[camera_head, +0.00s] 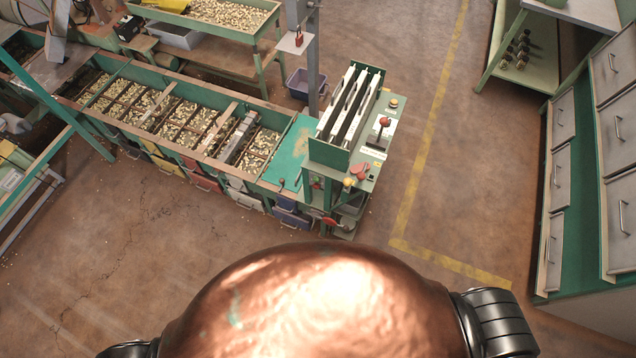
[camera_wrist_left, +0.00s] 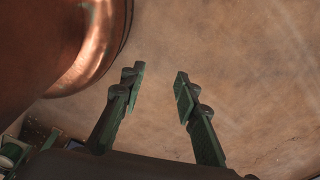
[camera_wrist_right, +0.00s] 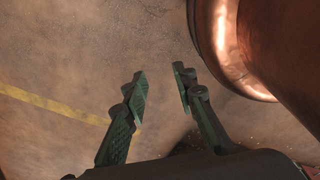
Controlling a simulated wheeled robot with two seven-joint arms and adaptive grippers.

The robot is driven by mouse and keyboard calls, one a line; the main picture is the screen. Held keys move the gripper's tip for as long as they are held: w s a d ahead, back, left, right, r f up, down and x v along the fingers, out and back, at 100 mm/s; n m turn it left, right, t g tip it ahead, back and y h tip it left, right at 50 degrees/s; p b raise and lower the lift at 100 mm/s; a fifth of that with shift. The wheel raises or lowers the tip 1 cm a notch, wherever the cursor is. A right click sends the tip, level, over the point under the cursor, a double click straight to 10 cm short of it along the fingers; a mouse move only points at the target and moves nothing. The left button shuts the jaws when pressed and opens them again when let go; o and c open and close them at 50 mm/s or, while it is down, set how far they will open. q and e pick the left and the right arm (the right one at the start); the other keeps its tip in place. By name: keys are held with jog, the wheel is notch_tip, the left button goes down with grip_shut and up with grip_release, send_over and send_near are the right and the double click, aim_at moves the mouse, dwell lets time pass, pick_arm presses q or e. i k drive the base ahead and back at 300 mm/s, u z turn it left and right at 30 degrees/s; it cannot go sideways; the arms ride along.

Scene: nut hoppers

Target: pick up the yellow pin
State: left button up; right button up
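A small yellow piece (camera_head: 348,182), which may be the yellow pin, is at the near edge of the green machine stand in the head view. It is beside a red heart-shaped piece (camera_head: 361,169). It is too small to make out its shape or how it sits. My left gripper (camera_wrist_left: 160,78) is open and empty over bare floor in the left wrist view. My right gripper (camera_wrist_right: 160,76) is open and empty over floor in the right wrist view. Neither gripper shows in the head view; neither wrist view shows the yellow piece.
A long green hopper bench (camera_head: 272,183) with compartments of nuts runs left from the stand. A red-knobbed lever (camera_head: 384,122) and a yellowish button (camera_head: 393,103) are on the stand. Grey drawer cabinets (camera_head: 563,165) stand at right. Floor (camera_head: 450,200) between is clear.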

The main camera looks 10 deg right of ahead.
aim_at(347, 182)
jog(key=u, duration=1.55)
jog(key=i, duration=2)
jog(key=z, duration=3.55)
jog(key=i, duration=0.5)
jog(key=z, duration=0.1)
